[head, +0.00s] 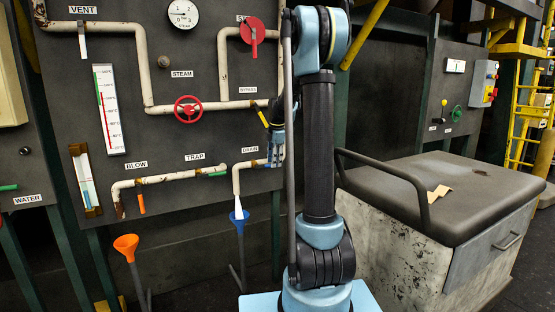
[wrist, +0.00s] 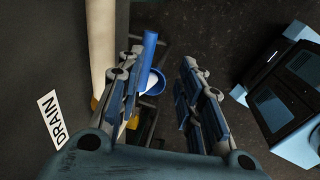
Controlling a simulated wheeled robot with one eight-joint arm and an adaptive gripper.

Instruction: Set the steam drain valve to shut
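The drain pipe (head: 236,178) runs below the DRAIN label (head: 249,149) and bends down over a blue funnel (head: 240,224). A blue bar (wrist: 149,44), which looks like the drain valve's lever, lies roughly along the pipe (wrist: 101,35) in the wrist view. It is beside my left finger, and its valve end is hidden by that finger. My gripper (wrist: 166,88) is open, with a clear gap between the fingers. In the head view my gripper (head: 277,152) is at the right end of the drain pipe and covers the valve there. I cannot tell whether a finger touches the lever.
A red handwheel (head: 188,109) and a yellow lever (head: 262,117) are on pipes above. A green lever (head: 217,174) and an orange lever (head: 141,204) are to the left. A bench with a dark top (head: 440,190) stands at right. Floor shows below the panel.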

